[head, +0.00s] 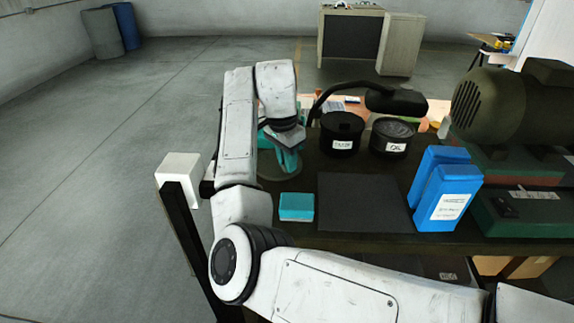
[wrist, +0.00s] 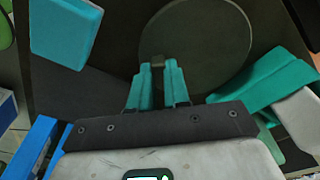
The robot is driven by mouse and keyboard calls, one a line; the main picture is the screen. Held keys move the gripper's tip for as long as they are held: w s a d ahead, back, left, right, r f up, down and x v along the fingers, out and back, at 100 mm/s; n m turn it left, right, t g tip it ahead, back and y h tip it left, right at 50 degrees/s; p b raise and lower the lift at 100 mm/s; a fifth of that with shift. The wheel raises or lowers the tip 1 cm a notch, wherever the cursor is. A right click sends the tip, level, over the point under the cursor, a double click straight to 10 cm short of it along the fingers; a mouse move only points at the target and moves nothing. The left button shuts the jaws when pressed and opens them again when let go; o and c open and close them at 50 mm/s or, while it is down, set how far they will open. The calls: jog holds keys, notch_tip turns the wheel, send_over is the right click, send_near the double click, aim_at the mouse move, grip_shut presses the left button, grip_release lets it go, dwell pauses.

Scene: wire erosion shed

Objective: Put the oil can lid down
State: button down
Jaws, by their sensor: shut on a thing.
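My gripper (head: 288,163) reaches down at the left end of the dark table in the head view. In the wrist view, its teal fingers (wrist: 158,75) are shut on the small knob of a round dark grey lid (wrist: 215,45). The lid lies flat under the fingers; a sliver of it shows in the head view (head: 270,173). I cannot tell whether it touches the tabletop. The black can marked OIL (head: 392,142) stands further right at the back of the table. Another black labelled can (head: 342,136) stands beside it on the left.
A teal block (head: 296,207) lies close to my gripper, also in the wrist view (wrist: 65,30). A black lamp (head: 396,101) overhangs the cans. A motor (head: 515,105) stands at right.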

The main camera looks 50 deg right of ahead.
jog(key=shift+f, duration=0.95)
jog(key=c, duration=1.1)
grip_release()
jog(key=shift+f, duration=0.1)
notch_tip(320, 180, up, 12)
jog(key=a, duration=0.1)
jog(key=shift+a, duration=0.25)
jog(key=shift+w, duration=0.1)
